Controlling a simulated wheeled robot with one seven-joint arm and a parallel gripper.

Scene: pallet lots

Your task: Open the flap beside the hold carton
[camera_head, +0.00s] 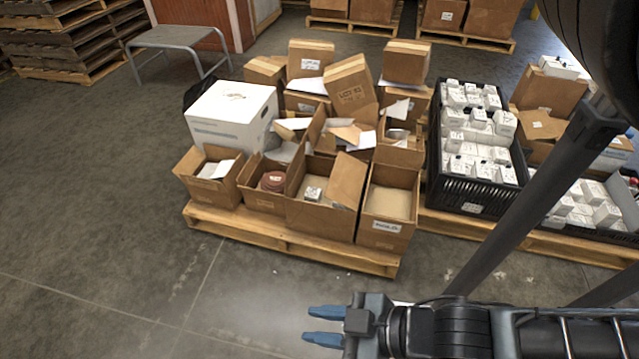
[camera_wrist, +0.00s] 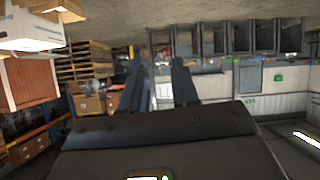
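Several brown cartons sit on a wooden pallet (camera_head: 290,245) in the head view. The front row has open-topped cartons: one with white paper (camera_head: 208,190), one with a reddish-brown round item (camera_head: 262,198), one with a small white box inside (camera_head: 310,214), and one at right with a white front label (camera_head: 385,232). A raised flap (camera_head: 348,180) leans up between the last two. I cannot read which carton is marked hold. My gripper (camera_head: 325,326) is open and empty, in front of the pallet; its two fingers also show apart in the wrist view (camera_wrist: 158,88).
A white box (camera_head: 232,112) stands at the pallet's left. Black crates of small white boxes (camera_head: 478,192) stand on the pallet to the right. A grey step stool (camera_head: 178,40) and stacked pallets (camera_head: 62,40) are behind left. Floor at front left is clear.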

